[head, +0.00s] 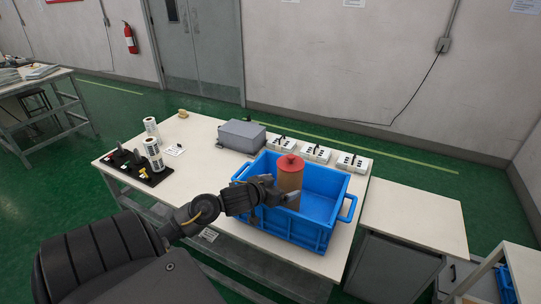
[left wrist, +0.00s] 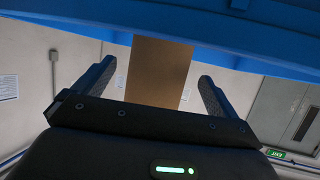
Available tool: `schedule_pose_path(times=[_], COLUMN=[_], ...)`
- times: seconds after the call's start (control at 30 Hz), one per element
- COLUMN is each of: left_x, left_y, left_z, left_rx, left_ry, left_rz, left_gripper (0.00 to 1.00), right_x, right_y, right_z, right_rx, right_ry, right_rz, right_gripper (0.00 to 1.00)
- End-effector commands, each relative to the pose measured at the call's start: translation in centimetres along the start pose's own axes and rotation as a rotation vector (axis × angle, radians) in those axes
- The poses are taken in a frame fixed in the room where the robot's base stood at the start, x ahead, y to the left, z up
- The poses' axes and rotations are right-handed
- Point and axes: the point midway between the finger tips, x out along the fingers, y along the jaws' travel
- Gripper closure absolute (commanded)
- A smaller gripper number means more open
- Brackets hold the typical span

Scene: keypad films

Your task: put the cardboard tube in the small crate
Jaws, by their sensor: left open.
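The cardboard tube (head: 290,178) is brown with a red cap and stands upright inside the blue crate (head: 300,232), towards its left side. Its lower end is hidden behind my gripper and the crate wall. My left gripper (head: 274,191) is open at the crate's near left part, beside the tube. In the left wrist view the brown tube (left wrist: 160,68) shows between the two spread fingers of the gripper (left wrist: 156,82), with a gap on each side. A blue crate edge (left wrist: 180,20) crosses the top of that view. My right gripper is not in view.
A grey box (head: 240,136) and several white devices (head: 315,153) line the table's back edge. Label rolls (head: 153,153) and a black tool holder (head: 138,168) stand at the left. The right part of the crate is empty. A white-topped cabinet (head: 415,215) stands right of the table.

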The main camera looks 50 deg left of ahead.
Motion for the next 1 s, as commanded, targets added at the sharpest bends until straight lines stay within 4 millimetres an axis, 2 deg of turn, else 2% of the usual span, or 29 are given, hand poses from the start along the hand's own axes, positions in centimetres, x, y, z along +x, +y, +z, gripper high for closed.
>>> schedule_pose_path(times=[0.03, 0.2, 0.4, 0.57, 1.0], left_x=[-1.3, -4.6, -6.9, -7.5, -7.5], left_y=[0.1, 0.1, 0.0, 0.0, 0.0], left_z=[0.0, 0.0, 0.0, 0.0, 0.0], left_rx=[0.004, 0.003, 0.001, 0.000, 0.000], left_ry=[-0.002, -0.002, -0.002, 0.000, 0.000], left_rz=[0.002, 0.001, 0.001, 0.000, 0.000], left_gripper=[0.03, 0.03, 0.03, 0.03, 0.03], right_x=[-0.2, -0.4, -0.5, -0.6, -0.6], right_y=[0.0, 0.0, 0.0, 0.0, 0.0], right_z=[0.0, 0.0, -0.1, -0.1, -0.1], right_rx=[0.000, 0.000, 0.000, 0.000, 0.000], right_ry=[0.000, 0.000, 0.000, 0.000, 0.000], right_rz=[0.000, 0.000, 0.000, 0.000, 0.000], right_gripper=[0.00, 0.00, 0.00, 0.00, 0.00])
